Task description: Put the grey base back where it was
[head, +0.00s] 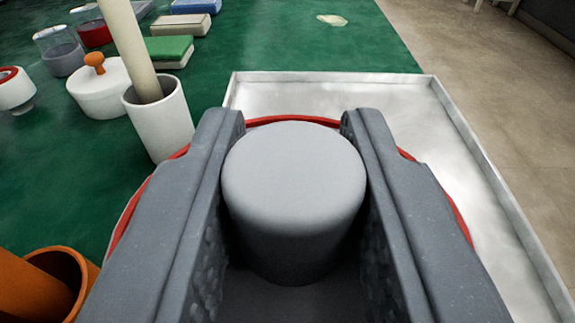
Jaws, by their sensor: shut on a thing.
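The grey base (293,195) is a smooth, rounded cylinder in the middle of the head view. My gripper (294,130) is shut on it, with one dark grey finger against each side. A red circular rim (293,120) shows behind and to both sides of the fingers. Most of what the rim belongs to is hidden by my gripper and the base. I cannot tell whether the base touches anything beneath it.
A shallow metal tray (330,77) lies behind and to the right. On the green surface at left stand a white cup (160,122) with a pale rod, a white lidded pot (100,92) with an orange knob, and an orange container (75,265).

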